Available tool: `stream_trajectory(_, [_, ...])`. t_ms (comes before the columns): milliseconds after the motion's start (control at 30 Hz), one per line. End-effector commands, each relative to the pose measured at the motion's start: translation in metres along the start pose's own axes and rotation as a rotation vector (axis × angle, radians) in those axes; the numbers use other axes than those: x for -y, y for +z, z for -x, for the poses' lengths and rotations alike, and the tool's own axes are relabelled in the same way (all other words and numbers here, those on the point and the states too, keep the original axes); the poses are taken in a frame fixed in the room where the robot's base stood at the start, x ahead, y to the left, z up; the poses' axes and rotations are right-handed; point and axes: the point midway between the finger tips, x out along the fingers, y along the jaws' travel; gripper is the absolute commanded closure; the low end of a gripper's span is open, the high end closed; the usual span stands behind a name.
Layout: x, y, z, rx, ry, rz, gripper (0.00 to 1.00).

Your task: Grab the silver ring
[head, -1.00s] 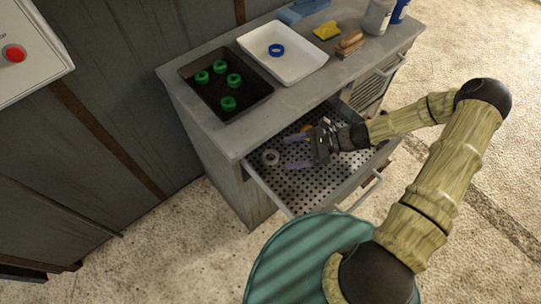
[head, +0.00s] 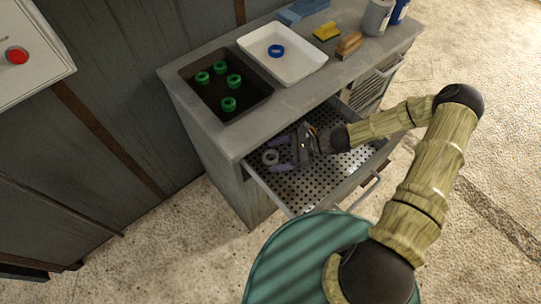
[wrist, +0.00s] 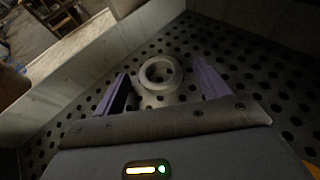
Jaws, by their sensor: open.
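The silver ring (head: 270,156) sits in the open drawer (head: 312,190), near its left end, on the perforated floor. In the wrist view the fingers of my gripper (wrist: 162,82) stand on either side of the ring with gaps; nothing is held.
On the cabinet top (head: 225,125) are a dark tray (head: 255,98) with several green rings, a white tray (head: 300,72) with a blue ring (head: 276,50), a yellow sponge (head: 326,31), and a wooden brush (head: 349,44). The drawer walls and the cabinet front edge lie close around my gripper.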

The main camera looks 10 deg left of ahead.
Motion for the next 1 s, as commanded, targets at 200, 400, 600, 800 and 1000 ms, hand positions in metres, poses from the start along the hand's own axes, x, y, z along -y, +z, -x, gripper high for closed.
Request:
stream_trajectory(200, [0.0, -0.0001, 0.0003, 0.0, 0.0, 0.0, 0.26])
stream_trajectory(400, [-0.0001, -0.0001, 0.0003, 0.0, 0.0, 0.0, 0.45])
stream_trajectory(600, [-0.0001, 0.0, 0.0004, 0.0, 0.0, 0.0, 0.75])
stream_trajectory(800, [0.0001, 0.0001, 0.0007, 0.0, 0.0, 0.0, 0.75])
stream_trajectory(1000, [0.0032, 0.0035, 0.0097, -0.003, -0.002, 0.002, 0.75])
